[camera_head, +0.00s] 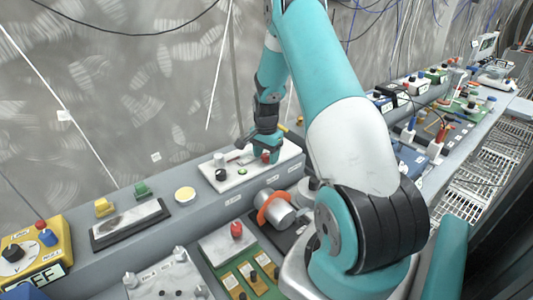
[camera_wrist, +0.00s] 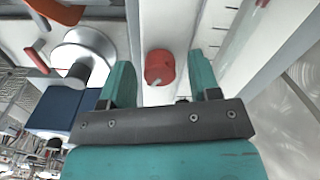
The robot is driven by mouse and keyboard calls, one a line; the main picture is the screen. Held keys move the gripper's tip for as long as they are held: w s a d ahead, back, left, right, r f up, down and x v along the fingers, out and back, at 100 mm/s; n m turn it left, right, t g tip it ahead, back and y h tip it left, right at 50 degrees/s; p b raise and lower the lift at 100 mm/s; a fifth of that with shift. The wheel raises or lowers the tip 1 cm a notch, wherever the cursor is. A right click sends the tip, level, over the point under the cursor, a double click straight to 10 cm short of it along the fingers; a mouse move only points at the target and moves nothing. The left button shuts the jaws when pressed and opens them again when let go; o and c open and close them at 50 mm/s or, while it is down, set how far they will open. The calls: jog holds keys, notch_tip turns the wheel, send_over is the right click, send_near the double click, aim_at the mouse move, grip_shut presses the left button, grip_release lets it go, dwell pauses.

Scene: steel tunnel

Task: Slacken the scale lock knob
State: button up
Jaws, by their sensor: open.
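A red round knob (camera_wrist: 159,67) with a pale pointer mark shows in the wrist view on a white panel. It lies between the two teal fingers of my gripper (camera_wrist: 161,62), with a gap on both sides. In the head view my gripper (camera_head: 266,150) points down over the white plate (camera_head: 235,178), and the red knob (camera_head: 265,156) shows small by its fingers. My gripper is open and holds nothing. No label naming the scale lock can be read, so I cannot confirm this knob is it.
A metal cylinder with an orange band (camera_head: 275,210) stands in front. Another red knob (camera_head: 236,229) sits nearer. The grey wall (camera_head: 130,90) rises close behind. My arm hides the bench's middle.

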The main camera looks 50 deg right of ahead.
jog(key=c, duration=0.9)
jog(key=shift+n, duration=0.4)
jog(key=n+b, duration=0.1)
jog(key=n, duration=0.2)
jog(key=shift+n, duration=0.3)
jog(key=n+b, duration=0.1)
jog(key=n, duration=0.4)
jog(key=shift+n, duration=0.3)
jog(key=n, duration=0.5)
jog(key=shift+b, duration=0.4)
jog(key=n, duration=0.5)
